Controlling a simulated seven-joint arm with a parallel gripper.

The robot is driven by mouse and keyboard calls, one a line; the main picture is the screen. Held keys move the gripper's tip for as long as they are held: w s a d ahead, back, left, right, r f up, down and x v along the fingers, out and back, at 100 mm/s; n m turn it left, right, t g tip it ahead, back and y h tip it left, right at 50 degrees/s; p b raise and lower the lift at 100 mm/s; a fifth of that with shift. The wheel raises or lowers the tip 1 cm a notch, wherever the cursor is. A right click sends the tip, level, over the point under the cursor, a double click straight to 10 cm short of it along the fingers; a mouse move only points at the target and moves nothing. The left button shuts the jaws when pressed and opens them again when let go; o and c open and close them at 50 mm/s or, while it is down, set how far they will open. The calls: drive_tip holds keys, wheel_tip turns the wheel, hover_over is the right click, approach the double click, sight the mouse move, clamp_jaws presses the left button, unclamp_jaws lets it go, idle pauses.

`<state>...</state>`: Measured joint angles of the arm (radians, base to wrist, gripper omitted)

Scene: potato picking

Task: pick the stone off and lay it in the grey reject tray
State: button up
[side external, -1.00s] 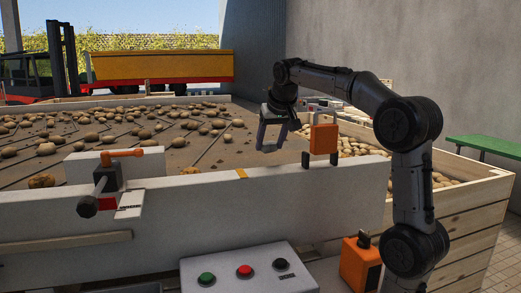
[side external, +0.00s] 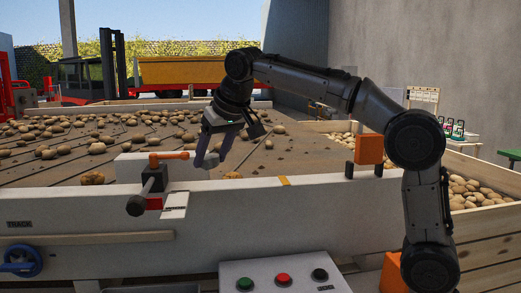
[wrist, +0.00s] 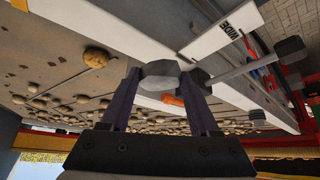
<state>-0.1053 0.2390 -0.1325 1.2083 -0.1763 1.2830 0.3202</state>
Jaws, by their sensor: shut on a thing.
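My gripper (side external: 208,162) is low over the near side of the conveyor, beside the white rail, to the right of the clamp with the orange handle. In the wrist view my gripper (wrist: 163,80) is shut on a smooth grey stone (wrist: 160,70), which sits between the fingertips. In the side view the stone is hard to make out against the fingers and rail.
Brown potatoes (side external: 98,148) lie scattered over the conveyor. The clamp's orange handle (side external: 168,155) and dark knob (side external: 137,206) stand close to my gripper. An orange box (side external: 369,149) stands on the rail at right. A button panel (side external: 281,274) is in front.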

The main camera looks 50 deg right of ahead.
drive_tip(key=a+n+y, duration=0.3)
drive_tip(key=a+n, duration=0.3)
drive_tip(key=a, duration=2.1)
drive_tip(key=w+d+f+m+h, duration=0.1)
drive_tip(key=w+f, duration=0.3)
drive_tip(key=f, duration=0.5)
drive_tip(key=w+d+f+m+h, duration=0.1)
drive_tip(key=w+f, duration=0.4)
drive_tip(key=f, duration=0.5)
drive_tip(key=w+d+f+m+h, duration=0.1)
drive_tip(key=w+d+f+m, duration=0.2)
drive_tip(key=f, duration=0.6)
drive_tip(key=shift+w+d+f+m, duration=0.4)
drive_tip(key=shift+w+m, duration=0.5)
drive_tip(key=shift+w, duration=0.3)
drive_tip(key=o, duration=1.5)
drive_tip(key=v, duration=1.4)
drive_tip(key=shift+w+a, duration=0.1)
drive_tip(key=shift+a, duration=0.2)
